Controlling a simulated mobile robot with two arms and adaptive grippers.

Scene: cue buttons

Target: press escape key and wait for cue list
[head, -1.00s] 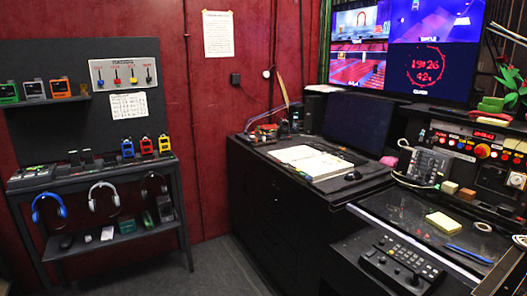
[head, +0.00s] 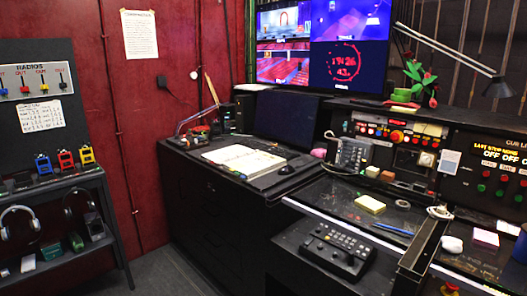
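No escape key can be made out at this size. A dark monitor (head: 286,116) stands on the black desk (head: 205,192), behind an open book (head: 243,161). A control panel (head: 398,136) with coloured buttons and a large red button (head: 397,136) is at the right. Right of it is a panel whose label begins "CUE LI" (head: 505,150), with OFF displays and red and green buttons, cut off by the picture edge. A wall screen (head: 348,68) shows stage pictures and a red clock. Neither gripper is in view.
A black button console (head: 335,246) is on the lower desk, near a yellow note block (head: 369,204) and a blue pen (head: 393,229). A desk lamp (head: 497,88) overhangs the right. A shelf unit (head: 50,189) with headphones stands left. Dark floor between shelf and desk is open.

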